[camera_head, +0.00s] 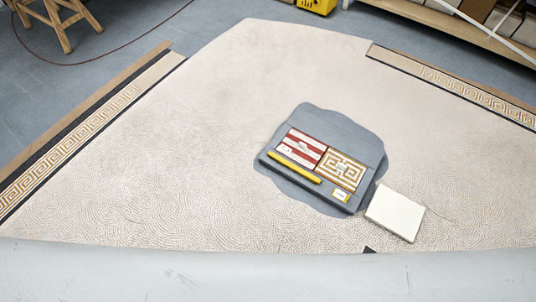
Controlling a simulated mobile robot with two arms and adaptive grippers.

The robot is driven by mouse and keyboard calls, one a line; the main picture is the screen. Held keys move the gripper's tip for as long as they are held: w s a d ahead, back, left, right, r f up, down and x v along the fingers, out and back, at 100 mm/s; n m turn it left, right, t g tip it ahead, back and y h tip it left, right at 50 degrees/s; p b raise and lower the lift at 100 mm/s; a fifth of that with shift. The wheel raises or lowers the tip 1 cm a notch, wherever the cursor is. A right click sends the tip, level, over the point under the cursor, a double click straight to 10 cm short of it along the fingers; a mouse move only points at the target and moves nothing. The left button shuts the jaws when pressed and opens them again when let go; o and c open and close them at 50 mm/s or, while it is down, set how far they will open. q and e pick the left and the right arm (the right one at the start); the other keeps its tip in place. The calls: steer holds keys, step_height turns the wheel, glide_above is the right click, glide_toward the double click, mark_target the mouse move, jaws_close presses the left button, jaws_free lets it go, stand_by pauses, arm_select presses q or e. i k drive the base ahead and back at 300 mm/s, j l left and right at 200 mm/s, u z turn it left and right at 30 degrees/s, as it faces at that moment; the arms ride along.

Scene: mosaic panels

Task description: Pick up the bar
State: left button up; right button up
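A yellow bar (295,166) lies in a grey tray (357,147), along its near left side and slightly slanted. Above it in the tray are a red and white striped tile (315,142) and a tile with an orange and white maze pattern (341,170). Neither of my grippers is in view.
The tray rests on a dark grey patch (335,110) on a large pale mosaic panel (180,140). A white square tile (395,212) lies right of the tray. A small dark piece (370,250) lies near the front edge. The panel's left half is clear.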

mark_target(277, 157)
steer(key=i+j+u, duration=0.25)
steer(key=u, duration=0.15)
steer(key=i+j+u, duration=0.1)
steer(key=i+u, duration=1.05)
steer(key=i+j+z, duration=0.2)
steer(key=i, duration=0.8)
steer(key=i+l+z, duration=0.1)
steer(key=z, duration=0.3)
steer(key=i+z, duration=0.4)
steer(key=i+j+z, duration=0.1)
steer(key=z, duration=0.3)
steer(key=i+j+z, duration=0.15)
steer(key=z, duration=0.25)
steer(key=i+z, duration=0.2)
steer(key=z, duration=0.25)
steer(key=i+z, duration=0.15)
steer(key=z, duration=0.35)
steer(key=i+j+z, duration=0.2)
steer(key=z, duration=0.25)
steer(key=i+j+z, duration=0.15)
steer(key=z, duration=0.35)
steer(key=i+j+z, duration=0.1)
steer(key=j+z, duration=0.15)
steer(key=z, duration=0.2)
steer(key=j+z, duration=0.25)
steer(key=z, duration=0.2)
steer(key=i, duration=0.05)
